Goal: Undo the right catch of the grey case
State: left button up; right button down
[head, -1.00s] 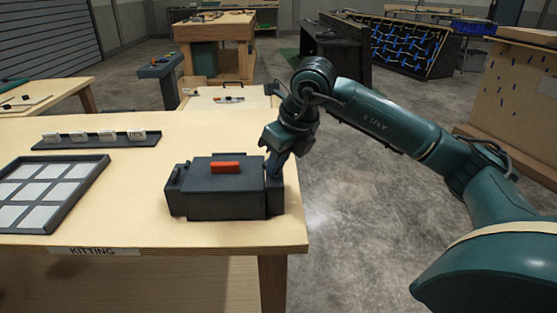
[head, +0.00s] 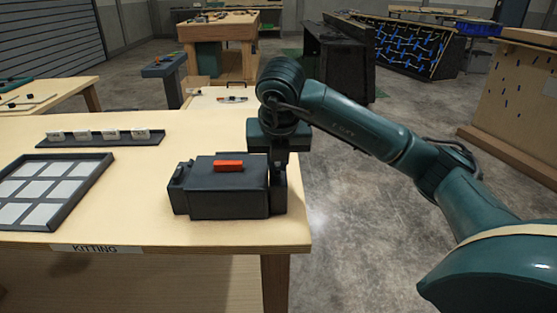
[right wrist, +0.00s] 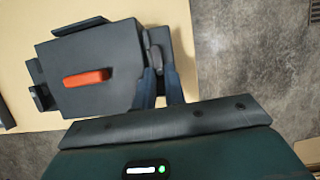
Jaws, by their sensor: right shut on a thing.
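The grey case (head: 228,203) with an orange handle (head: 228,165) sits closed near the table's right edge. The case also shows in the right wrist view (right wrist: 112,45). My right gripper (head: 279,172) points down at the case's right side. In the right wrist view its two fingers (right wrist: 159,75) are on either side of the right catch (right wrist: 156,52), a small grey part, and shut on it. In the head view the gripper hides most of this catch. The left catch (right wrist: 38,97) is on the opposite side. My left gripper is out of view.
The wooden table (head: 120,225) carries a dark tray with pale squares (head: 65,166) at left and a dark rack with small white items (head: 100,139) behind. Bare tabletop lies between tray and case. Right of the table is open concrete floor (head: 350,215).

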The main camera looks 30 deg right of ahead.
jog(key=shift+m, duration=0.4)
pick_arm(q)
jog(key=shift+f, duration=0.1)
pick_arm(e)
jog(key=c, duration=1.5)
grip_release()
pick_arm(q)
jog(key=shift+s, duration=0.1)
pick_arm(e)
jog(key=shift+o, duration=0.2)
